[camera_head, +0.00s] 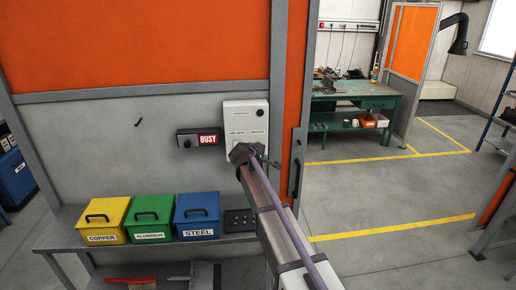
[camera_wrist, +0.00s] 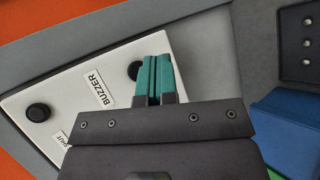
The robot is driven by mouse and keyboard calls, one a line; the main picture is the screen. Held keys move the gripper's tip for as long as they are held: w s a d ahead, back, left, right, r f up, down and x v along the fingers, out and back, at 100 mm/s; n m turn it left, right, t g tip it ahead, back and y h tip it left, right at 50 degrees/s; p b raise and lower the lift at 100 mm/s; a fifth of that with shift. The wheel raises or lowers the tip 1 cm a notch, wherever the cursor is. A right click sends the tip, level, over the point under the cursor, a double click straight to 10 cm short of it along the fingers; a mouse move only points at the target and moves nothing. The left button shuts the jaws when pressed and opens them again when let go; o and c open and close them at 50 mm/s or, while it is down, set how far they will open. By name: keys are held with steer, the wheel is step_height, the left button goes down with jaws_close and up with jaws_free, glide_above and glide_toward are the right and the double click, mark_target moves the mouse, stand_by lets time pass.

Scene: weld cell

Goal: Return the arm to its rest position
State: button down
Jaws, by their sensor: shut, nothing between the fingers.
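My arm reaches up from the lower right in the head view toward the grey-and-orange partition wall. My gripper (camera_wrist: 154,75) shows in the wrist view with its two teal fingers shut together and nothing between them. The fingertips are in front of a white control box (camera_wrist: 60,100), close beside a round black button (camera_wrist: 133,70) near a "BUZZER" label. I cannot tell whether they touch it. In the head view the arm's end covers the lower part of the same white box (camera_head: 245,112).
A "BUSY" sign (camera_head: 208,139) is left of the box. A door handle (camera_head: 296,165) is right. Open floor (camera_head: 385,190) lies further right.

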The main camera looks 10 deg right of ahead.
stand_by(0.4)
steer(key=s+f+m+g+y+b, duration=0.2)
steer(key=s+f, duration=0.4)
steer(key=s, duration=0.7)
steer(key=s+f+m+g+y+b, duration=0.2)
steer(key=s+f+m+g+b, duration=0.2)
steer(key=s, duration=1)
steer(key=s+f+m+g+y+b, duration=0.3)
steer(key=s+f+m+b, duration=0.2)
steer(key=s+f, duration=0.4)
steer(key=s, duration=0.4)
steer(key=shift+s+m, duration=0.3)
steer(key=shift+m, duration=0.1)
steer(key=shift+a+f, duration=0.1)
